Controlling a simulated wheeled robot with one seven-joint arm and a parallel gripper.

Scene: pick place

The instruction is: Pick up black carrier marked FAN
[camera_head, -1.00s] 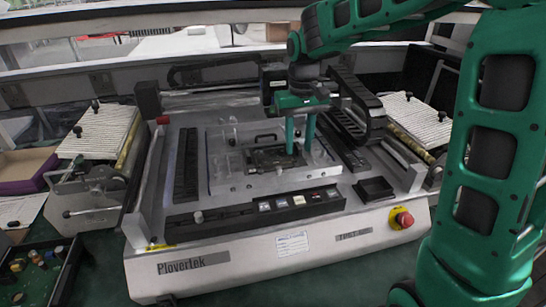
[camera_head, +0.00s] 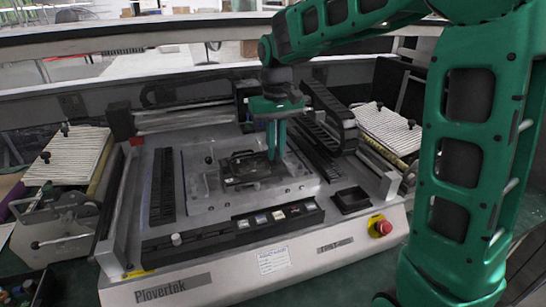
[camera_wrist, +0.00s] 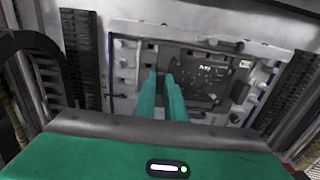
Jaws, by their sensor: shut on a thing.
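The black carrier (camera_head: 240,172) is a flat dark plate at the pale fixture (camera_head: 202,200) in the middle of the machine. In the wrist view the carrier (camera_wrist: 208,82) shows right of the fingers, with small light marks on its face; I cannot read FAN. My gripper (camera_head: 277,156) points down at the carrier's right end in the head view, its green fingers close together and shut on the carrier. The fingers (camera_wrist: 162,84) hide the gripped edge. I cannot tell whether the carrier is clear of the fixture.
A row of buttons (camera_head: 277,216) and a red stop knob (camera_head: 382,227) sit along the machine's front. A small black tray (camera_head: 351,199) lies to the right. Dark rails (camera_head: 162,188) flank the fixture. Ribbed pale panels (camera_head: 68,157) stand at the sides.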

